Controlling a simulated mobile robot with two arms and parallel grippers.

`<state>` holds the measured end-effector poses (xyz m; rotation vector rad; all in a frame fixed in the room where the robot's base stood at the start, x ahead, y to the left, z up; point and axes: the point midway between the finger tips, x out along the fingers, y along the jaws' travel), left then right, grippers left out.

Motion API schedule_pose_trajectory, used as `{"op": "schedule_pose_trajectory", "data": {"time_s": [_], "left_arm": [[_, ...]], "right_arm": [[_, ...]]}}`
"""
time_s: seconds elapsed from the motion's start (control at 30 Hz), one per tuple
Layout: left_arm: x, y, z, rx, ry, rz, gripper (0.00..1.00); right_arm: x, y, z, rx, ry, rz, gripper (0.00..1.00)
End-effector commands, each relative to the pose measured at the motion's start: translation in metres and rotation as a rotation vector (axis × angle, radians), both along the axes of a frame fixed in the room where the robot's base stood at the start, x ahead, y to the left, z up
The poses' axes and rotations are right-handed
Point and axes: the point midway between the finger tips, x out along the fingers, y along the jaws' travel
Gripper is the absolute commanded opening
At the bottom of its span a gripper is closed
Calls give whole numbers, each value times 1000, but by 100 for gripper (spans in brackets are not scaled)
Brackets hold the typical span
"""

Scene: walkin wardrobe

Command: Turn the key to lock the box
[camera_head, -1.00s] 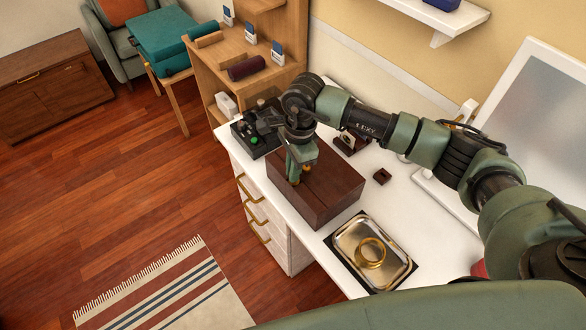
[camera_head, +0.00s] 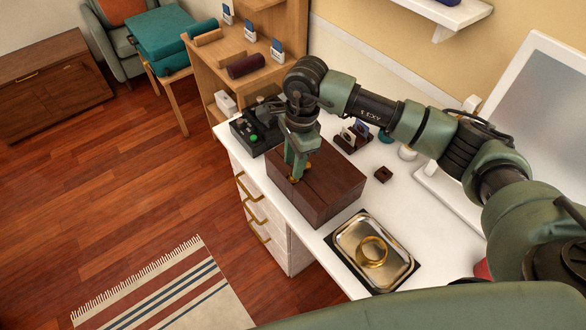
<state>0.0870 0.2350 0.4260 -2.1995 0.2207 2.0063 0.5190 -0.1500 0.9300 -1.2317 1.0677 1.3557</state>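The dark brown wooden box (camera_head: 334,192) sits closed on the white desk. My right gripper (camera_head: 296,174) points down at the left part of the box's lid. Small gold-coloured pieces show at its fingertips, one at the front (camera_head: 293,180) and one just right of the fingers (camera_head: 308,167). I cannot tell which of these is the key and which is lock fitting. The fingers hide most of this spot, and whether they are closed on the key is not clear. My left gripper is not in view.
A metal tray (camera_head: 344,247) with a gold ring (camera_head: 372,252) lies in front of the box. A small brown block (camera_head: 383,174) and a card holder (camera_head: 352,137) stand behind it. A black device (camera_head: 254,132) is at the left. A white-framed panel (camera_head: 535,120) stands at the right.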

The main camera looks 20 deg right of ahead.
Motion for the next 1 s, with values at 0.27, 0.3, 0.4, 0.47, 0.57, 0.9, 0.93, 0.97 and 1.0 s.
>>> {"op": "schedule_pose_trajectory", "data": {"time_s": [0.27,0.3,0.4,0.47,0.57,0.9,0.93,0.97,1.0], "left_arm": [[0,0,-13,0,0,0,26],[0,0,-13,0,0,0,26],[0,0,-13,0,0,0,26],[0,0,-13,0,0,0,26],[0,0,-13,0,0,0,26],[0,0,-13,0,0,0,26],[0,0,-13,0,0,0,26],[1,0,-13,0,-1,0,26],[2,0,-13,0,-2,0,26]], "right_arm": [[1,-4,40,0,-3,0,33],[1,-4,43,0,-1,0,33],[1,-5,48,-1,-1,0,33],[1,-5,48,-1,0,0,33],[1,-5,48,-1,0,0,33],[1,-5,48,-1,0,0,33],[0,-5,48,0,0,0,33],[0,-5,48,0,1,0,33],[0,-5,48,0,1,0,33]]}}
